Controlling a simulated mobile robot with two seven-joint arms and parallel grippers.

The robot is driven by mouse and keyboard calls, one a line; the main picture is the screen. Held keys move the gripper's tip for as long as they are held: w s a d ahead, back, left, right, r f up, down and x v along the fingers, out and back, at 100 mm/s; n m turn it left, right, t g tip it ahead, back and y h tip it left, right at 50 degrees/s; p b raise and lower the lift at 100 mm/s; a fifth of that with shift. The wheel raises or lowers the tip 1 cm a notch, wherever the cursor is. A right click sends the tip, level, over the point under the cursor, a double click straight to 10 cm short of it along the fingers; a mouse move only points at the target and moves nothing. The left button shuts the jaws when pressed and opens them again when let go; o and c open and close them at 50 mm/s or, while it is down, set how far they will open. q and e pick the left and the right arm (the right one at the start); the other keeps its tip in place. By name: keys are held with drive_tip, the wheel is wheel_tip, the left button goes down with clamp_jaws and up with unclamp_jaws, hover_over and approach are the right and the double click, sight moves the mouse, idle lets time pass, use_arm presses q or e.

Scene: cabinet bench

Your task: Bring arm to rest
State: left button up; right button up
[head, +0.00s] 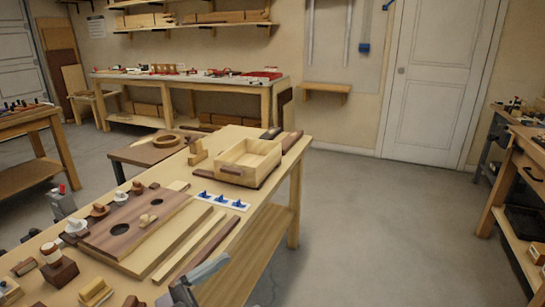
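A grey and dark metal part (192,284) shows at the bottom edge, by the near long edge of the workbench (262,215). It may be part of my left arm or gripper, but its fingers cannot be made out. I see nothing held in it. My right gripper is not in view. On the bench lie a brown board with round holes (125,234), an open wooden box (249,161) and a white strip with blue pieces (221,201).
Small wooden pieces, including a yellowish block (95,291), crowd the bench's near left. A low table (147,154) stands behind it. Another bench (525,150) is at the right edge. The floor (395,225) between is clear, up to a white door (432,80).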

use_arm(q)
drive_tip(key=s+a+f+n+t+y+p, duration=0.2)
drive_tip(key=a+f+n+t+y, duration=0.4)
drive_tip(key=a+f+n+y, duration=0.5)
drive_tip(key=s+a+f+n+g+y+p, duration=0.1)
drive_tip(key=s+a+f+n+g+y, duration=0.1)
drive_tip(key=s+f+g+y, duration=0.4)
drive_tip(key=s+f+n, duration=0.1)
drive_tip(key=s+f, duration=0.4)
drive_tip(key=f, duration=0.1)
drive_tip(key=shift+s+f, duration=0.25)
drive_tip(key=shift+f, duration=0.05)
drive_tip(key=shift+a, duration=0.1)
